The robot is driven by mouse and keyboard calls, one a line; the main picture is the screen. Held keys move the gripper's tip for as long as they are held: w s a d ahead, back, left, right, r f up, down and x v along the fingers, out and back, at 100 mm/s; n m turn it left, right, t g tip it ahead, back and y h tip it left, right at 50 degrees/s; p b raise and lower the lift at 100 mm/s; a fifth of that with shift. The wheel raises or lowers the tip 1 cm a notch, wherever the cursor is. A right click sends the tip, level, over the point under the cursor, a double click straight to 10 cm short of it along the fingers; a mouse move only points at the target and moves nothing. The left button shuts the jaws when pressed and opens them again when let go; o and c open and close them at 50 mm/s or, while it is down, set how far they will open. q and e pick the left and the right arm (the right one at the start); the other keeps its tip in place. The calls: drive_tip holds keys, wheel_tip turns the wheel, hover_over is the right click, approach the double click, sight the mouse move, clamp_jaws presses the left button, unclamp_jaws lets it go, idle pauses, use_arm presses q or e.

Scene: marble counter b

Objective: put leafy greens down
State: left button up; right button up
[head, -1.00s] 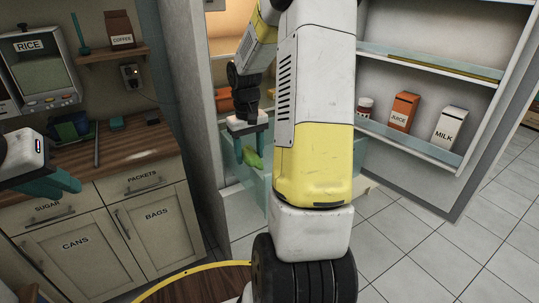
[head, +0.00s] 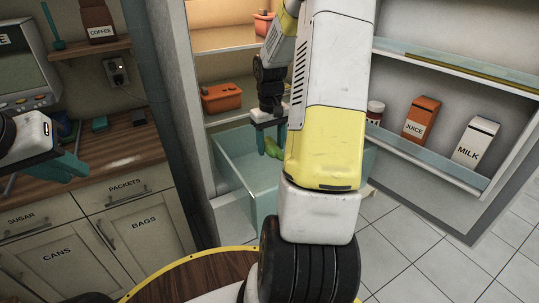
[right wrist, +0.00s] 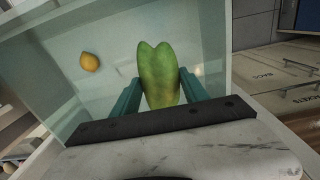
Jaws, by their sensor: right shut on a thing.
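The leafy greens (right wrist: 158,78) are a green, yellowish bundle, also visible in the head view (head: 272,148). My right gripper (right wrist: 158,92) is shut on them, with teal fingers on both sides. In the head view my right gripper (head: 268,138) hangs over an open clear drawer (head: 232,178) low in the fridge, and the greens are above its floor. The drawer also shows in the right wrist view (right wrist: 50,75). My left gripper (head: 65,168) is at the left over the wooden counter; I cannot tell its finger gap.
A yellow-orange fruit (right wrist: 90,62) lies in the drawer, with bare floor around it. An orange container (head: 222,97) stands on the shelf above. The open fridge door at right holds juice (head: 421,120), milk (head: 476,142) and a jar (head: 375,112).

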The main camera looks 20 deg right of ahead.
wheel_tip(320, 180, down, 17)
drive_tip(key=shift+r, duration=0.15)
idle(0.4)
drive_tip(key=o, duration=1.4)
drive_tip(key=s+a+r+t, duration=0.1)
drive_tip(key=a+r, duration=0.2)
drive_tip(key=r, duration=1.6)
drive_tip(key=s+a+r+t+y, duration=0.1)
drive_tip(key=s+a+r+t, duration=0.1)
drive_tip(key=s+a+r, duration=0.4)
drive_tip(key=s+a+r+t+y, duration=0.1)
drive_tip(key=s+a+r+t, duration=0.2)
drive_tip(key=s+a+r, duration=0.4)
drive_tip(key=s+r, duration=0.4)
drive_tip(key=r, duration=0.1)
drive_tip(key=shift+s+a, duration=0.25)
